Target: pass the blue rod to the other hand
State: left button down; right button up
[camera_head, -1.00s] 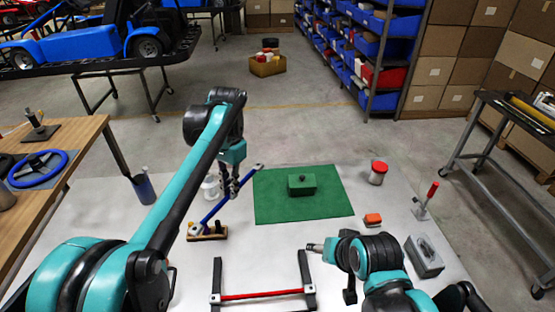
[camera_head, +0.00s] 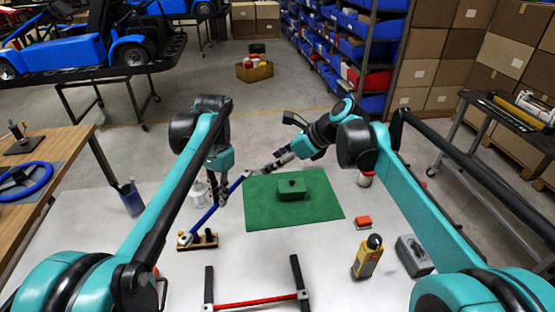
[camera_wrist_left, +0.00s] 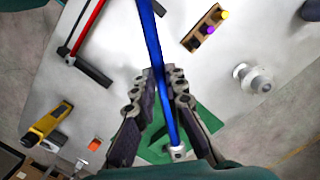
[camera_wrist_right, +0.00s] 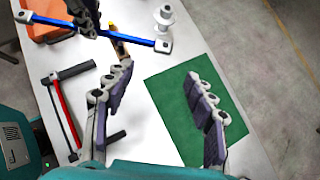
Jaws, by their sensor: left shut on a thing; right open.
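The blue rod (camera_head: 207,212) slants up to the right in the head view, with pale end fittings. My left gripper (camera_head: 224,190) is shut on it partway along and holds it above the table. In the left wrist view the rod (camera_wrist_left: 155,50) passes between the left fingers (camera_wrist_left: 160,78). My right gripper (camera_head: 266,166) is near the rod's upper right end. In the right wrist view its fingers (camera_wrist_right: 158,74) are open and empty, with the rod (camera_wrist_right: 138,39) beyond the tips, apart from them.
A green mat (camera_head: 262,212) bears a green block (camera_head: 291,188). A wooden block with knobs (camera_head: 208,242) lies below the rod's lower end. A red bar between black pieces (camera_head: 255,301) lies in front. A yellow device (camera_head: 367,258) and grey block (camera_head: 414,256) stand at right.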

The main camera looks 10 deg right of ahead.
aim_at(249, 175)
jog(key=x, duration=1.1)
jog(key=shift+a+f, duration=0.1)
grip_shut()
pick_arm(q)
jog(key=c, duration=1.5)
grip_release()
